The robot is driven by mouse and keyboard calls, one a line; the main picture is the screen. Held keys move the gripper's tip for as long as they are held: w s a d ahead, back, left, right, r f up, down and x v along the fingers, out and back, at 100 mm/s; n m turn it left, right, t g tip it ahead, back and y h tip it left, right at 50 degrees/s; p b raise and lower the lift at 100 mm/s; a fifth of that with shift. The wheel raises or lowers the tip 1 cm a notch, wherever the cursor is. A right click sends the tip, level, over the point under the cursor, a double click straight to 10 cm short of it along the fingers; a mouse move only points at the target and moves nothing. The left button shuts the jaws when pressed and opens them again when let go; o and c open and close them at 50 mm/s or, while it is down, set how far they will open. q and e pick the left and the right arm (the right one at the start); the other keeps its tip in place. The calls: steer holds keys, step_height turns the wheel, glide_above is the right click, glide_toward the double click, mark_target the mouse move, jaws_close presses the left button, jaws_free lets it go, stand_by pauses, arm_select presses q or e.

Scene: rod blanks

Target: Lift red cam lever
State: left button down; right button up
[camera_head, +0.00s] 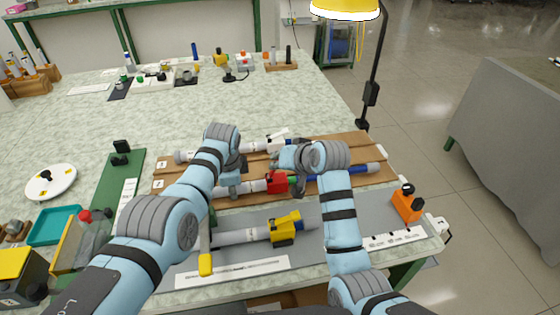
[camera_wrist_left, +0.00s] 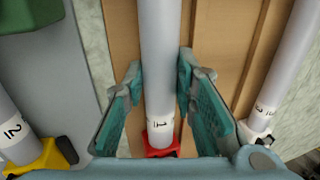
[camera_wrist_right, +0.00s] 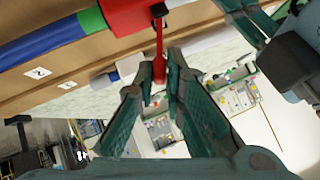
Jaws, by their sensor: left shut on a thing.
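The red cam lever (camera_wrist_right: 159,45) juts from a red clamp (camera_wrist_right: 128,12) in the right wrist view. The clamp (camera_head: 277,183) sits on a rod on the wooden rack, between a white tube (camera_head: 246,186) and a blue rod (camera_head: 345,170). My left gripper (camera_head: 230,183) is shut around the white tube (camera_wrist_left: 158,70) labelled 1, just beside the red clamp (camera_wrist_left: 160,140). My right gripper (camera_wrist_right: 159,75) is slightly open at the lever, its fingertips close on either side of the lever's end. In the head view the right gripper (camera_head: 285,160) is by the clamp, its fingertips partly hidden.
A rod with a yellow clamp (camera_head: 285,229) lies on the grey mat in front. A third rod with a white clamp (camera_head: 280,140) lies behind on the wooden rack (camera_head: 350,141). An orange block (camera_head: 407,205) stands at the right. A teal tray (camera_head: 55,226) is at the left.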

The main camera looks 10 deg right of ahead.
steer(key=shift+o, duration=0.3)
steer(key=v, duration=1.2)
steer(key=shift+o, duration=1.4)
steer(key=shift+w+r, duration=0.1)
steer(key=shift+r, duration=0.2)
steer(key=w+d+r, duration=0.1)
steer(key=w+r, duration=0.5)
steer(key=r, duration=0.1)
steer(key=w+a+f+g, duration=0.1)
steer(key=f, duration=0.4)
steer(key=a+f+g, duration=0.2)
steer(key=f, duration=0.2)
steer(key=w+a+f+n+g, duration=0.1)
steer(key=f, duration=0.4)
steer(key=shift+w+a+f+g+y, duration=0.3)
steer(key=shift+w+f, duration=0.05)
steer(key=shift+c, duration=0.4)
